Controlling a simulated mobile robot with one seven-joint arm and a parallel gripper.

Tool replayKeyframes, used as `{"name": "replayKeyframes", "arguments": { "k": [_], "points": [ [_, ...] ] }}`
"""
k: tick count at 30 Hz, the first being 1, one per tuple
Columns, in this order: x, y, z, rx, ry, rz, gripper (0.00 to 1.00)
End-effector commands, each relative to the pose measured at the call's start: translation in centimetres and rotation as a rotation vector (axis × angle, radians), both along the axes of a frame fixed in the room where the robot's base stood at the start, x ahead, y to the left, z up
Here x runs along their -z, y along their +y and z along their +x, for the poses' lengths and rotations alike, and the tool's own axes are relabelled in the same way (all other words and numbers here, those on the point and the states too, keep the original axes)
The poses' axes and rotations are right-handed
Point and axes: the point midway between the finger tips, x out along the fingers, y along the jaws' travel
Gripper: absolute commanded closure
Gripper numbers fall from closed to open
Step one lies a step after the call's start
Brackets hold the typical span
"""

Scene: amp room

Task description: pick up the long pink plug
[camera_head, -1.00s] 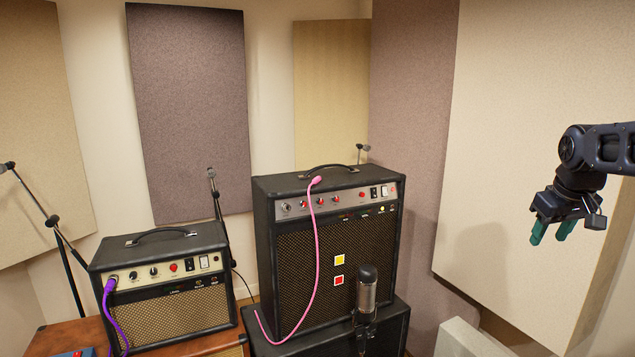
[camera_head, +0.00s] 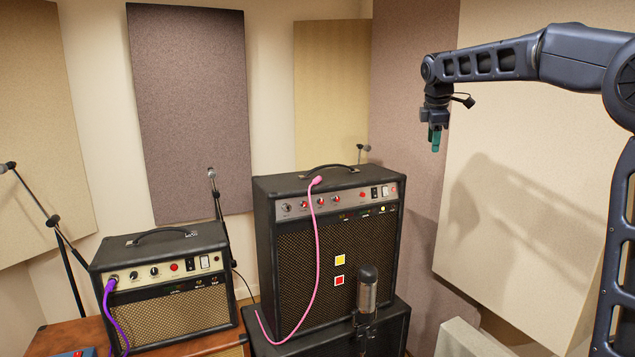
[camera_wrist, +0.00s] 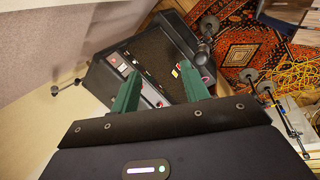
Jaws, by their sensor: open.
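The long pink plug (camera_head: 316,181) is at the top left of the large black amp's (camera_head: 330,250) control panel, near the amp's top front edge. Its pink cable (camera_head: 316,245) hangs down the amp's front and curves to the lower left. My gripper (camera_head: 435,140) is up and to the right of the large amp, pointing down, apart from everything. In the wrist view my gripper (camera_wrist: 160,92) shows two green fingers spread wide with nothing held between them. The large amp (camera_wrist: 155,50) shows beyond the fingers. The pink plug cannot be made out there.
A smaller amp (camera_head: 165,285) with a purple cable (camera_head: 112,310) stands at left. A microphone (camera_head: 367,290) stands before the large amp. Another microphone stand (camera_head: 218,200) rises between the amps. Yellow cable (camera_wrist: 298,75) lies on the patterned rug (camera_wrist: 245,55). The air above the large amp is clear.

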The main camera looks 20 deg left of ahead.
Motion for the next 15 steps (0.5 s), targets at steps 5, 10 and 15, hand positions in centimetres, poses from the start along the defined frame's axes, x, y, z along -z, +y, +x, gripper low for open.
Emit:
{"name": "replayKeyframes", "arguments": {
  "k": [5,10,15],
  "points": [
    [-0.1,6.9,3.2,-0.224,0.001,-0.086,0.55],
    [0.2,13.4,5.3,-0.435,-0.002,-0.167,0.55],
    [1.2,20.2,6.6,-0.643,-0.005,-0.247,0.55]
  ]
}}
